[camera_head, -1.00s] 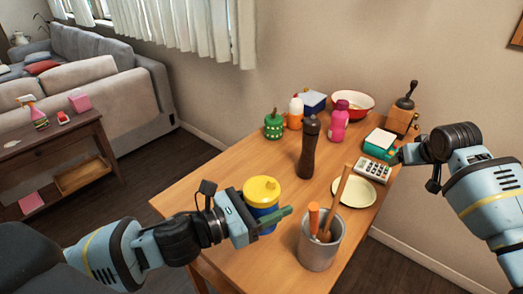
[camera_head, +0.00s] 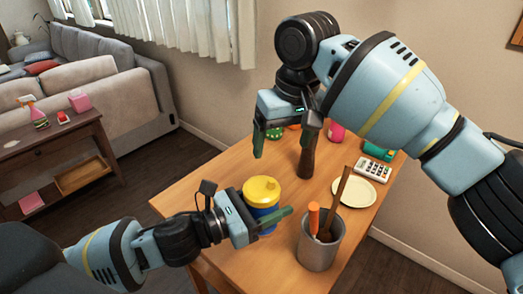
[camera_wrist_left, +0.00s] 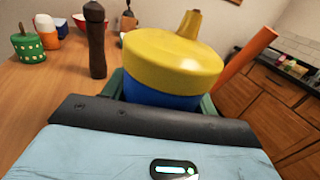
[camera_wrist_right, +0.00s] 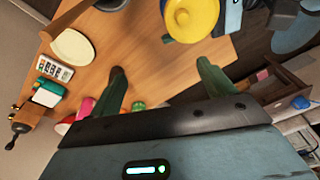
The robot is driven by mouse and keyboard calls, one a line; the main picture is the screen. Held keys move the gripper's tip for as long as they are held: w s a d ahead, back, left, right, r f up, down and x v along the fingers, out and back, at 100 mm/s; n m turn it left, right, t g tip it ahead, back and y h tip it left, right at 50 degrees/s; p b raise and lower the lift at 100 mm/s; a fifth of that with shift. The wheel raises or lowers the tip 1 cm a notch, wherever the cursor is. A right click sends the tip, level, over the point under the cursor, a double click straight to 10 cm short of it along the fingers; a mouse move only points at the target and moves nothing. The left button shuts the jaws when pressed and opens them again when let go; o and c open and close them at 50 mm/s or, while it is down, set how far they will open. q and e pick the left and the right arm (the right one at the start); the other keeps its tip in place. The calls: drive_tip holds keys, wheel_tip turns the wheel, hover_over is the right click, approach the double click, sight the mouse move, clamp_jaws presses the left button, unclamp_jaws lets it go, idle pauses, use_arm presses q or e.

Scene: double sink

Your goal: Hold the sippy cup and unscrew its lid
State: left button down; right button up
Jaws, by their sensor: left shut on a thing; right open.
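The sippy cup has a blue body (camera_head: 266,217) and a yellow lid (camera_head: 261,189) with a spout. It stands upright near the table's left front edge. The lid fills the middle of the left wrist view (camera_wrist_left: 172,55). My left gripper (camera_head: 275,219) is shut on the blue body, below the lid. My right gripper (camera_head: 282,146) is open and empty, pointing down above the table, behind the cup and apart from it. In the right wrist view its fingers (camera_wrist_right: 160,90) are spread, and the yellow lid (camera_wrist_right: 192,18) shows at the top.
A dark pepper mill (camera_head: 307,158) stands close to my right gripper. A metal utensil pot (camera_head: 319,245) with tall handles stands right of the cup. A plate (camera_head: 354,192) and a calculator (camera_head: 374,170) lie farther right. A green cactus-like container (camera_wrist_left: 28,45) stands at the back.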

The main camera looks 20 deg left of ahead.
drive_tip(key=r+g+h, duration=0.1)
drive_tip(key=h, duration=0.1)
hover_over(262, 187)
drive_tip(key=shift+r+n, duration=0.1)
drive_tip(key=shift+n, duration=0.3)
drive_tip(key=shift+f, duration=4)
drive_tip(key=c, duration=1)
drive_tip(key=n, duration=0.3)
drive_tip(key=shift+r, duration=0.3)
drive_tip(key=shift+r, duration=0.7)
drive_tip(key=shift+r, duration=0.15)
